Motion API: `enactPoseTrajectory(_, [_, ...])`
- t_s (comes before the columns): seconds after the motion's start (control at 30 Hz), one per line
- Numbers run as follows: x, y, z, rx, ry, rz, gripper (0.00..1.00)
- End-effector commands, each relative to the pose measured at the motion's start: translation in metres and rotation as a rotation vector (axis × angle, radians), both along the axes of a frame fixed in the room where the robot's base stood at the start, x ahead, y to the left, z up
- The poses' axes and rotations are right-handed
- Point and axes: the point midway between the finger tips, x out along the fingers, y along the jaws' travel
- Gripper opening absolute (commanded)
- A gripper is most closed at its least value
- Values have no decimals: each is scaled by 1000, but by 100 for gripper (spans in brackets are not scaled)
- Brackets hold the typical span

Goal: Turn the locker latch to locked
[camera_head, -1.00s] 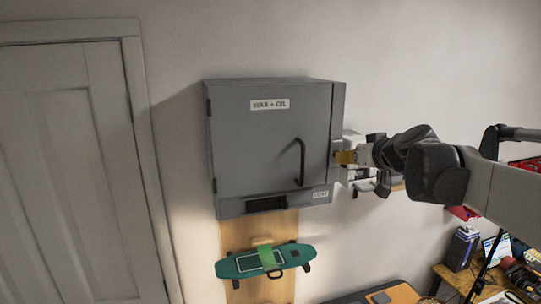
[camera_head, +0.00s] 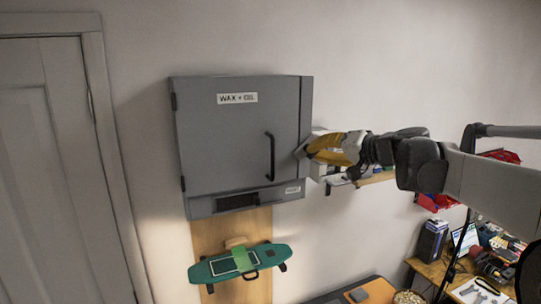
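The grey locker (camera_head: 222,135) hangs on the wall with its door flush in its frame. It carries a "WAX + OIL" label and a black bar handle (camera_head: 270,157). My gripper (camera_head: 305,150) is at the locker's right side edge, right of the handle and roughly level with it. Its tip looks close to or touching that edge; I cannot tell which. A yellow part shows at the gripper, and I cannot tell whether it belongs to the gripper or the latch. I cannot make out the latch or its position. The finger gap is too small to see.
A green skateboard (camera_head: 237,264) is mounted on a wooden panel (camera_head: 230,222) below the locker. A shelf (camera_head: 375,178) with white items is on the wall behind my gripper. A cluttered desk (camera_head: 430,268) stands at lower right. A pale door (camera_head: 55,150) is at left.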

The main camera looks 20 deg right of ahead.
Motion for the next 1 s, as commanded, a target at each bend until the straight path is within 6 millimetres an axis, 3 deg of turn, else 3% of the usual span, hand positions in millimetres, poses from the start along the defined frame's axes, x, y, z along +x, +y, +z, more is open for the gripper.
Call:
enactPoseTrajectory(0.6, [0,-1,-4,543,18,1,0])
enactPoseTrajectory(1.0, [0,-1,-3,716,24,1,0])
